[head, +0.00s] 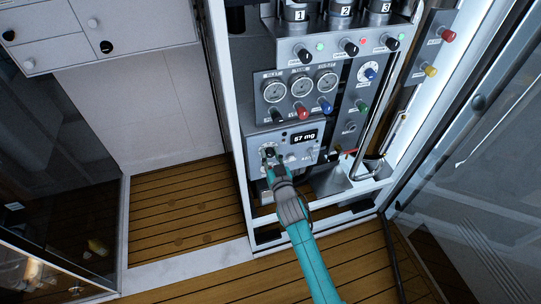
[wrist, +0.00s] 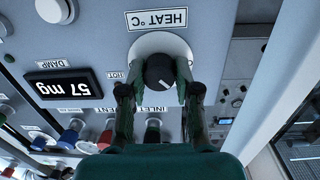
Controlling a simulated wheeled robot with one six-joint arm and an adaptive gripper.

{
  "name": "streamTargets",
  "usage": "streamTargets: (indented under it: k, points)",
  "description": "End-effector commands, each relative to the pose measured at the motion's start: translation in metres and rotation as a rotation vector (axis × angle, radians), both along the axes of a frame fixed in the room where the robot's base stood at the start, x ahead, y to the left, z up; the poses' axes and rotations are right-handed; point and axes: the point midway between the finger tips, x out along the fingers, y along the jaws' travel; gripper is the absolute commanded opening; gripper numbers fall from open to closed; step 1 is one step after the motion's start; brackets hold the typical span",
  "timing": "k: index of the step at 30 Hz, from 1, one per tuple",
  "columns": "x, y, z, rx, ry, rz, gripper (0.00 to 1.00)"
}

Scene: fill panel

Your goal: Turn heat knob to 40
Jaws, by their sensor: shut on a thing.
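The heat knob (wrist: 160,72) is black with a pale pointer line and sits on a round light dial under an upside-down "HEAT °C" label (wrist: 157,19) in the wrist view. My gripper (wrist: 159,88) is shut on the knob, one finger at each side. In the head view my gripper (head: 272,158) reaches the lower left of the panel and partly covers the knob. The scale marks around the knob are too small to read.
A display (head: 304,136) reading "57 mg" sits just above and right of the knob. Coloured knobs, including a red one (head: 303,113) and a blue one (head: 325,107), and round gauges (head: 301,85) are above. A glass door (head: 480,130) stands at the right.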

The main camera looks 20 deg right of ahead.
Motion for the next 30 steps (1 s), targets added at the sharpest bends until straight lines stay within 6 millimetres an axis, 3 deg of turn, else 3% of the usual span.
streamTargets:
  k: [18,30]
  points:
    - [0.0000,-0.0017,-0.0001,0.547,0.000,-0.001,0.00]
    - [0.0000,-0.0024,-0.0003,0.722,0.000,-0.001,0.00]
